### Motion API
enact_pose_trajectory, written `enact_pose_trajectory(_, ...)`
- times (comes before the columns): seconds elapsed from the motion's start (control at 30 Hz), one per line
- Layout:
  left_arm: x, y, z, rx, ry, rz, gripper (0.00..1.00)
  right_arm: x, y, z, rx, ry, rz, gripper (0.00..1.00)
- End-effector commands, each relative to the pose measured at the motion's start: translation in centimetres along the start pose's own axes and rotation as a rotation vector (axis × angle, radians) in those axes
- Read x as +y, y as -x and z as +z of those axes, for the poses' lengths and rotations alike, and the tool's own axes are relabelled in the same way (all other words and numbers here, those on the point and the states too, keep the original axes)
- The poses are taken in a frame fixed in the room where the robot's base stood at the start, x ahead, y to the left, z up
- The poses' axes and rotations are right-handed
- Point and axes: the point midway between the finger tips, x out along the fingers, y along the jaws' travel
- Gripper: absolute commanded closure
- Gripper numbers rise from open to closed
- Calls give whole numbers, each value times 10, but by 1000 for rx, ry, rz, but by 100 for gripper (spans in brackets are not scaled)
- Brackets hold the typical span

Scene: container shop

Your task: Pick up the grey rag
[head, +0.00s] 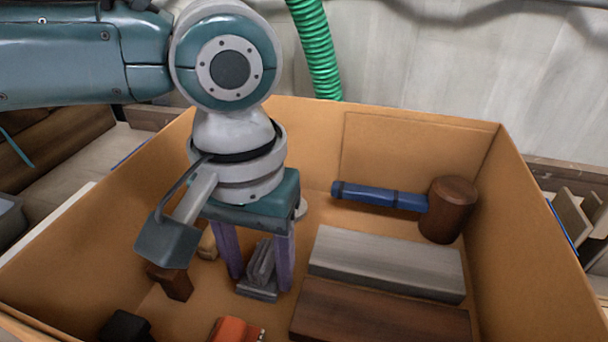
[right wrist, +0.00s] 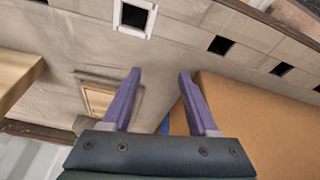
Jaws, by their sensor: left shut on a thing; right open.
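The grey rag (head: 262,266) is a small folded, ridged grey piece inside the cardboard box, in the head view. My left gripper (head: 259,280) points down into the box with its purple fingers on either side of the rag, shut on it. The rag is low in the box, and I cannot tell whether it touches the floor. My right gripper (right wrist: 159,75) is open and empty in the right wrist view, beside the box's outer wall.
The cardboard box (head: 410,140) also holds a mallet (head: 452,208) with a blue handle, a grey block (head: 385,262), a brown block (head: 380,312), an orange object (head: 235,330) and a black object (head: 125,326). A green hose (head: 317,50) hangs behind. The box walls surround my left gripper.

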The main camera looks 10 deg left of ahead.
Motion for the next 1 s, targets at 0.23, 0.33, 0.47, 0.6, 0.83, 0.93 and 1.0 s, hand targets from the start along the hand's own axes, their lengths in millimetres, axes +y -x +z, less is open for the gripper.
enact_pose_trajectory(0.23, 0, 11, 0, 1, 0, 0, 97, 0, 4, -1, 0, 0, 0, 40)
enact_pose_trajectory(0.33, 0, 26, -1, 2, 0, 1, 97, 0, 10, -3, 0, 0, 0, 40)
enact_pose_trajectory(0.47, 1, 55, -1, 3, 0, 3, 97, 1, 19, -6, 0, 0, 0, 40)
enact_pose_trajectory(0.6, 0, 95, -1, 5, -1, 2, 97, 1, 30, -10, 0, 0, 0, 40)
enact_pose_trajectory(0.83, 0, 156, -1, 4, 0, 3, 97, 2, 42, -14, 1, 0, 0, 40)
enact_pose_trajectory(0.93, 0, 174, -1, 3, 0, 2, 97, 2, 46, -15, 1, 0, 0, 40)
enact_pose_trajectory(1.0, 0, 184, -1, 3, 0, 1, 97, 2, 47, -15, 1, 0, 0, 40)
